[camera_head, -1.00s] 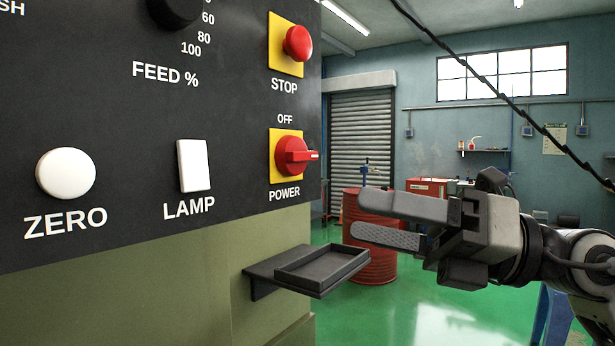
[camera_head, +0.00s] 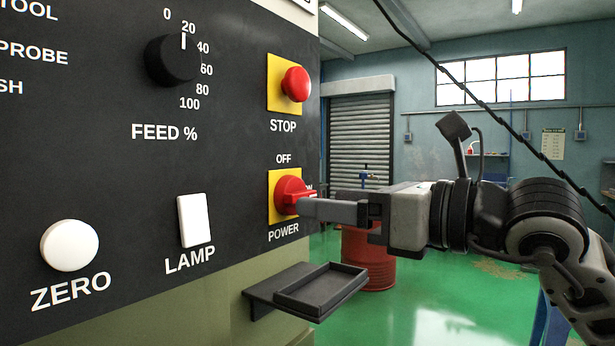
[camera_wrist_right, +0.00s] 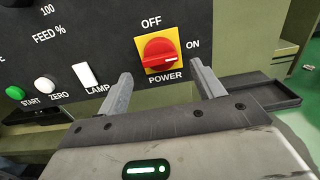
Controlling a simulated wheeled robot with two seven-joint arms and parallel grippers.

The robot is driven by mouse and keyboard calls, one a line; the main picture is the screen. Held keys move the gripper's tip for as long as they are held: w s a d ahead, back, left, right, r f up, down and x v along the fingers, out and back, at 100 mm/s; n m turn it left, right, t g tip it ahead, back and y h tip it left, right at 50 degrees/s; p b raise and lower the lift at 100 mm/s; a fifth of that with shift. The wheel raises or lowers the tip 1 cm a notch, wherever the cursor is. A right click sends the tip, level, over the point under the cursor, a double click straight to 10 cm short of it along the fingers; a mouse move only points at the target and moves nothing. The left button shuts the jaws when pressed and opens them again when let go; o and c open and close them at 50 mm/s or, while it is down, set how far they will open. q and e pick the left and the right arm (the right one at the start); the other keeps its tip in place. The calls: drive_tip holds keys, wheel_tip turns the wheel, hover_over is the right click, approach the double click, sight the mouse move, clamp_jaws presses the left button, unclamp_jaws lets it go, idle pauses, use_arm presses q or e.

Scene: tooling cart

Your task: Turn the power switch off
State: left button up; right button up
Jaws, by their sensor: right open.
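The power switch (camera_head: 289,193) is a red rotary knob on a yellow plate, with OFF printed above it and POWER below. It also shows in the right wrist view (camera_wrist_right: 160,50), where its white-marked handle lies roughly level and points right, toward ON. My right gripper (camera_head: 312,208) is at the knob's right in the head view, its fingertip overlapping the knob's lower edge. In the right wrist view the gripper (camera_wrist_right: 160,72) is open and empty, with one finger on each side below the knob. Whether a finger touches the knob, I cannot tell. My left gripper is out of view.
The red STOP button (camera_head: 296,84) sits above the switch. The white LAMP rocker (camera_head: 195,220), white ZERO button (camera_head: 69,245) and black FEED knob (camera_head: 173,60) are to the left. A dark tray (camera_head: 322,288) juts out below the switch.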

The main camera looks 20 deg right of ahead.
sight(295, 196)
use_arm(q)
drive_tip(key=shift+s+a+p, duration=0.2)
drive_tip(key=shift+p, duration=0.4)
use_arm(e)
drive_tip(key=x, duration=0.4)
drive_tip(key=shift+w+a, duration=0.25)
drive_tip(key=c, duration=1)
drive_tip(key=shift+o, duration=0.2)
